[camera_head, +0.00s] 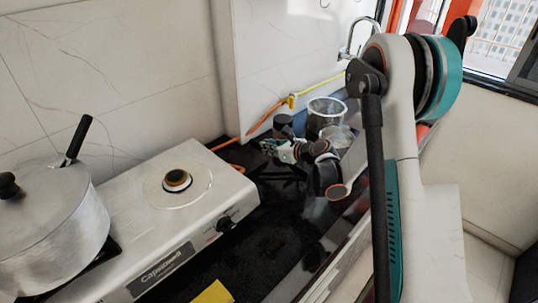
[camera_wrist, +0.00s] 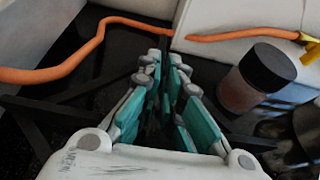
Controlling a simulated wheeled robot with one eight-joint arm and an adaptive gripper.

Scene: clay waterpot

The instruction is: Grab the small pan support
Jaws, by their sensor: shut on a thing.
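The small pan support (camera_wrist: 45,107) is a black frame of thin bars on the dark counter. In the wrist view its bars spread to both sides below my gripper (camera_wrist: 167,66). The gripper's teal-padded fingers are nearly together, shut on a thin upright black part of the support. In the head view my gripper (camera_head: 270,147) is low over the counter behind the stove's right end. The support (camera_head: 288,184) shows there as dark bars that barely stand out from the black counter. The fingers hide part of the gripped bar.
A white stove (camera_head: 150,212) with a bare burner (camera_head: 177,181) and a large lidded pot (camera_head: 50,225) stands left. An orange hose (camera_wrist: 70,66) runs behind the gripper. A dark-lidded jar (camera_wrist: 255,78) stands close right. A clear container (camera_head: 326,115) is beyond it.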

